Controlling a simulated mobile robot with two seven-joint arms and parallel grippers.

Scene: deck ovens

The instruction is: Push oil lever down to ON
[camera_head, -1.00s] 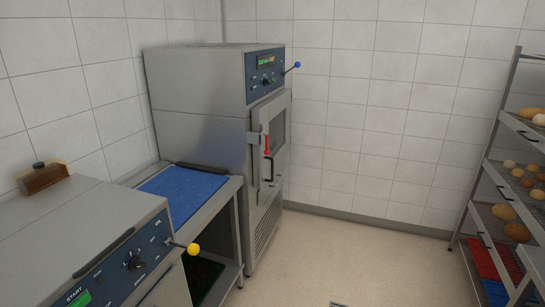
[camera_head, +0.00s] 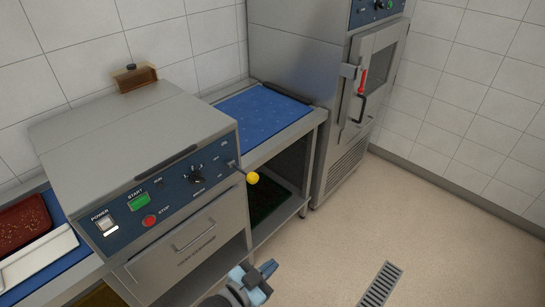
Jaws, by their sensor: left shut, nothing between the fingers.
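The oil lever is a short rod with a yellow ball knob (camera_head: 253,177) at the right end of the blue control panel (camera_head: 172,197) on the near steel machine. The rod sticks out toward the right, its knob a little lower than its base. Small labels stand by it, too small to read surely. My left gripper (camera_head: 262,276) is at the bottom centre, below the knob and apart from it, in front of the machine. It is shut and empty. My right gripper is not in view.
The panel also carries a green START button (camera_head: 138,201), a red STOP button (camera_head: 149,221) and a black dial (camera_head: 196,174). A steel table with a blue mat (camera_head: 262,118) and a tall oven (camera_head: 300,55) stand behind. The floor (camera_head: 400,220) at right is clear, with a drain grate (camera_head: 381,285).

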